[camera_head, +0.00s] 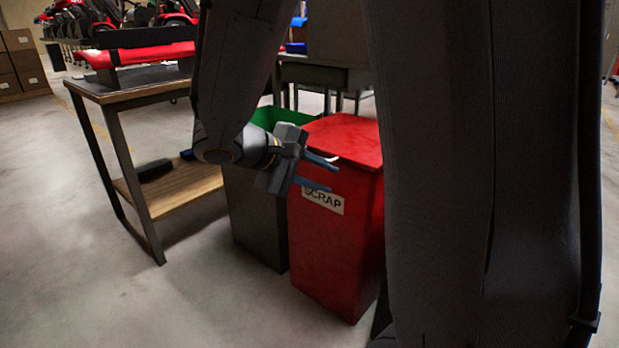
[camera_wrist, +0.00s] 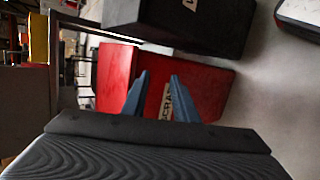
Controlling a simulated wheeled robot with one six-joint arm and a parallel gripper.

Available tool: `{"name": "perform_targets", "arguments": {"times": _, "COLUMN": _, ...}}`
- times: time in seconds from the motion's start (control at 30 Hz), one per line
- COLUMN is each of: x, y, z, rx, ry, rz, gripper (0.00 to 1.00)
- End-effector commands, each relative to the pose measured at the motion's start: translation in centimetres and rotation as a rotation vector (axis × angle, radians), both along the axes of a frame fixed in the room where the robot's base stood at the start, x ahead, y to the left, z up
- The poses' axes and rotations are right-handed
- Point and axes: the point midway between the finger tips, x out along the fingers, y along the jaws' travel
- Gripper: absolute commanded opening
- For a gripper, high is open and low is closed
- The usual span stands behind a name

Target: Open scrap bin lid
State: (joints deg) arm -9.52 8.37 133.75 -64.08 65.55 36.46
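The red scrap bin (camera_head: 335,245) stands upright on the floor, with a white SCRAP label (camera_head: 323,199) on its front. Its red lid (camera_head: 345,138) lies flat and looks closed. My gripper (camera_head: 333,175) is at the upper front of the bin, near the lid's front edge, with its blue fingers apart. One finger covers part of the label's top; I cannot tell if either finger touches the bin. In the wrist view the bin (camera_wrist: 205,88) appears turned sideways beyond the open fingers (camera_wrist: 160,82), and nothing shows held between them.
A dark bin with a green top (camera_head: 268,117) stands directly left of the scrap bin. A workbench (camera_head: 140,88) with a wooden lower shelf is farther left. Another table (camera_head: 318,74) stands behind the bins. The floor (camera_head: 150,305) at front left is clear.

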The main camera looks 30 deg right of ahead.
Motion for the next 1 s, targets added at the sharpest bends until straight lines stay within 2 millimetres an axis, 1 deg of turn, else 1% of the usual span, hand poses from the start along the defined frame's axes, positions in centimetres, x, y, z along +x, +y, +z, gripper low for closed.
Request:
{"name": "perform_targets", "arguments": {"times": 0.03, "x": 1.7, "y": -0.1, "z": -1.4, "rx": -0.043, "ry": -0.022, "rz": 0.020, "gripper": 0.26}}
{"name": "perform_targets", "arguments": {"times": 0.1, "x": 3.7, "y": -0.3, "z": -1.7, "rx": -0.106, "ry": -0.059, "rz": 0.045, "gripper": 0.26}}
{"name": "perform_targets", "arguments": {"times": 0.2, "x": 6.4, "y": -0.3, "z": -1.9, "rx": -0.190, "ry": -0.116, "rz": 0.083, "gripper": 0.26}}
{"name": "perform_targets", "arguments": {"times": 0.3, "x": 8.7, "y": -0.1, "z": -2.0, "rx": -0.258, "ry": -0.171, "rz": 0.117, "gripper": 0.26}}
{"name": "perform_targets", "arguments": {"times": 0.4, "x": 10.4, "y": 0.3, "z": -1.9, "rx": -0.308, "ry": -0.217, "rz": 0.144, "gripper": 0.26}}
{"name": "perform_targets", "arguments": {"times": 0.5, "x": 11.4, "y": 0.5, "z": -1.6, "rx": -0.342, "ry": -0.249, "rz": 0.162, "gripper": 0.26}}
{"name": "perform_targets", "arguments": {"times": 0.67, "x": 12.2, "y": 0.3, "z": -1.5, "rx": -0.362, "ry": -0.269, "rz": 0.174, "gripper": 0.26}}
{"name": "perform_targets", "arguments": {"times": 0.77, "x": 12.5, "y": -0.7, "z": -1.7, "rx": -0.363, "ry": -0.271, "rz": 0.171, "gripper": 0.26}}
{"name": "perform_targets", "arguments": {"times": 1.0, "x": 13.8, "y": -4.2, "z": -2.5, "rx": -0.362, "ry": -0.269, "rz": 0.170, "gripper": 0.26}}
